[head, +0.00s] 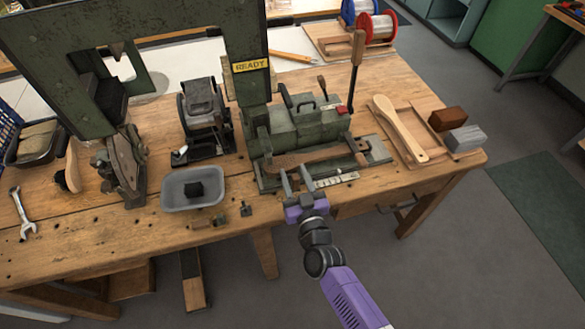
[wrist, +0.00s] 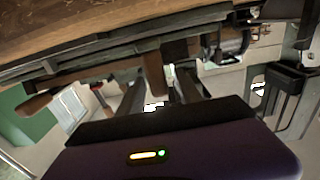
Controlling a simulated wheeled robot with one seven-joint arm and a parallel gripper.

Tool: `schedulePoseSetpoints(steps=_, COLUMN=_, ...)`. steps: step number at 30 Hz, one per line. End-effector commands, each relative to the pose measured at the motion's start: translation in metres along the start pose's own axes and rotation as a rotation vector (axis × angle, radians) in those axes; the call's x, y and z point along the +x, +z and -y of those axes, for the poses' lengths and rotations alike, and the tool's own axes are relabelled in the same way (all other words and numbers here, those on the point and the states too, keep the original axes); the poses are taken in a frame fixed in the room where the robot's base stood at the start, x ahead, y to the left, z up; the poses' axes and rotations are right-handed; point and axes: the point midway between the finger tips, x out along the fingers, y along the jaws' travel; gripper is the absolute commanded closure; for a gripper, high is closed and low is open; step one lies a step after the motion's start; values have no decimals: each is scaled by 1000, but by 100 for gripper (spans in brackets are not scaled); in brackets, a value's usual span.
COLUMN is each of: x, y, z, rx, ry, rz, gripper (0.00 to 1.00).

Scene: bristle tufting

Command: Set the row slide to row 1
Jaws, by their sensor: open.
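The green tufting machine (head: 312,122) stands on the bench, with a low metal slide base along its front. A long brown wooden piece (head: 304,158) lies across that base. A pale marked scale plate (head: 337,180) sits at the front edge; its row marks are too small to read, so I cannot tell the slide's row. My gripper (head: 297,175) is open at the front edge of the base, left of the scale plate. Its two fingers point toward the base, and I see nothing held. In the wrist view the fingers (wrist: 162,93) are apart, below the dark bench-side rails.
A grey tray (head: 177,203) with a dark block and small loose parts stand left of my gripper. A wooden paddle-shaped brush (head: 398,127) and two bristle blocks lie right. A tall lever (head: 352,75) rises behind. A yellow READY label (head: 251,65) marks the upright.

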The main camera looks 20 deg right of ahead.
Motion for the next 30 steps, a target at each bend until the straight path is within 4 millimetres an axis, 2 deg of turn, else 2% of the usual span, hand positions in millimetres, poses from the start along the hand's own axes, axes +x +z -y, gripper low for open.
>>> schedulePoseSetpoints(steps=1, x=-10, y=-1, z=0, rx=1, ry=0, rz=3, gripper=58)
schedulePoseSetpoints(steps=6, x=-37, y=0, z=0, rx=1, ry=1, rz=1, gripper=58)
schedulePoseSetpoints(steps=12, x=-55, y=0, z=0, rx=1, ry=1, rz=1, gripper=58)
schedulePoseSetpoints(steps=30, x=-57, y=0, z=0, rx=1, ry=0, rz=0, gripper=58)
